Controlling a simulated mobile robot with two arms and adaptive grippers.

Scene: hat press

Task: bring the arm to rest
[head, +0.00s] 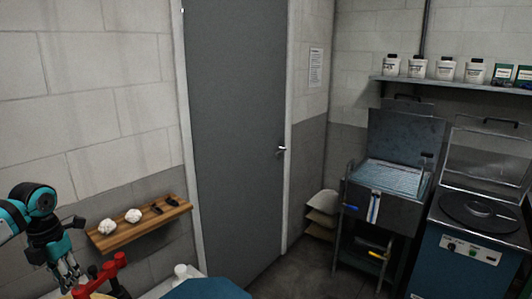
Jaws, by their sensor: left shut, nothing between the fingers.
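My left arm, dark with teal joints, comes in at the lower left of the head view. My left gripper (68,279) points down and is shut with nothing in it. It is close to a red-handled object (114,272) near the bottom edge; I cannot tell whether they touch. My right gripper is out of the picture.
A wooden shelf (140,229) with white crumpled lumps (133,215) and dark items is on the left wall. A grey door (235,130) stands mid-view. At right are a metal basin machine (385,205), a blue machine (462,262) and a shelf of jars (445,68). Floor before the door is clear.

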